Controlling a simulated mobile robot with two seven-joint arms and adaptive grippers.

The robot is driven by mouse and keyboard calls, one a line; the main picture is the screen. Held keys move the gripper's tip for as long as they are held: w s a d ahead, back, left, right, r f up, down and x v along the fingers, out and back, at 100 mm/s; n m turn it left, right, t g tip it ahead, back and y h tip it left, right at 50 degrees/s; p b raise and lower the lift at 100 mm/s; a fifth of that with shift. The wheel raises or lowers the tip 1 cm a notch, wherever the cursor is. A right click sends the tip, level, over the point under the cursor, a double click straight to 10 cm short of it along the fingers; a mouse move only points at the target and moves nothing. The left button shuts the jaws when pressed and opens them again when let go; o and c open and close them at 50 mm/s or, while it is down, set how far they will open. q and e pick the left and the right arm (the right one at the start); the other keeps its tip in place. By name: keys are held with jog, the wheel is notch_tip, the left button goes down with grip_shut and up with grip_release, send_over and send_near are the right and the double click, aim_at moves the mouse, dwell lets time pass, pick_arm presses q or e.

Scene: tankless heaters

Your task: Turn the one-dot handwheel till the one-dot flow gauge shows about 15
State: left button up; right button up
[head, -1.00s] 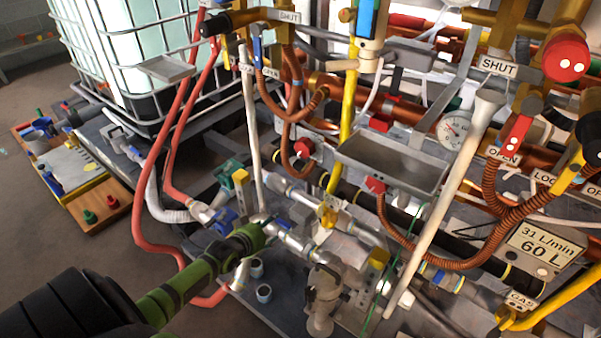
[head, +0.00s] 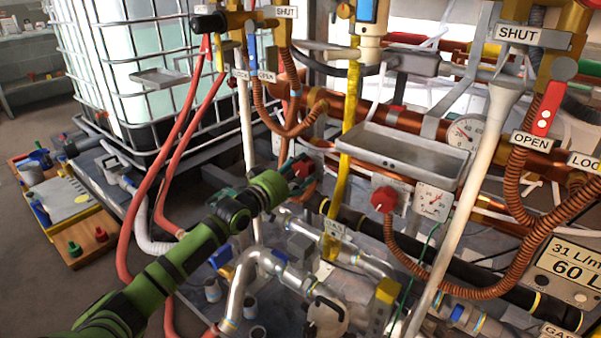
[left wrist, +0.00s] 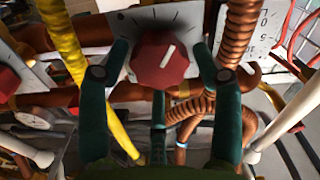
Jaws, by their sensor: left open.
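Two red knobs show in the head view. The left red knob (head: 302,168) is partly hidden by my left gripper (head: 294,168). The right red knob (head: 384,199) sits beside a small square white dial gauge (head: 433,202), whose reading is too small to tell. I cannot make out dot marks on either knob or on the gauge. In the left wrist view, my left gripper (left wrist: 161,62) is open, with one dark green finger on each side of the left red knob (left wrist: 158,64), which bears a white pointer line. Whether the fingers touch it is unclear. My right gripper is out of view.
A yellow pipe (head: 350,130) stands just right of the left knob. A grey tray (head: 400,155) juts out above the right knob. A round gauge (head: 465,130), a white post (head: 470,195) and corrugated copper hoses (head: 520,200) crowd the right. Red hoses (head: 160,190) hang left.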

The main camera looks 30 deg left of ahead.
pick_arm(q)
jog(key=shift+w, duration=0.8)
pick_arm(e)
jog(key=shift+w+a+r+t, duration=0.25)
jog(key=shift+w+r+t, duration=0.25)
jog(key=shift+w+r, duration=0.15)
pick_arm(q)
jog(key=c, duration=0.9)
jog(key=shift+o, duration=0.2)
jog(key=shift+r+m, duration=0.15)
jog(key=shift+m, duration=0.25)
jog(key=shift+r+m+p, duration=0.1)
jog(key=shift+m+p, duration=0.4)
jog(key=shift+p, duration=0.15)
jog(key=m+p, duration=0.2)
jog(key=m, duration=0.1)
jog(key=shift+m, duration=0.5)
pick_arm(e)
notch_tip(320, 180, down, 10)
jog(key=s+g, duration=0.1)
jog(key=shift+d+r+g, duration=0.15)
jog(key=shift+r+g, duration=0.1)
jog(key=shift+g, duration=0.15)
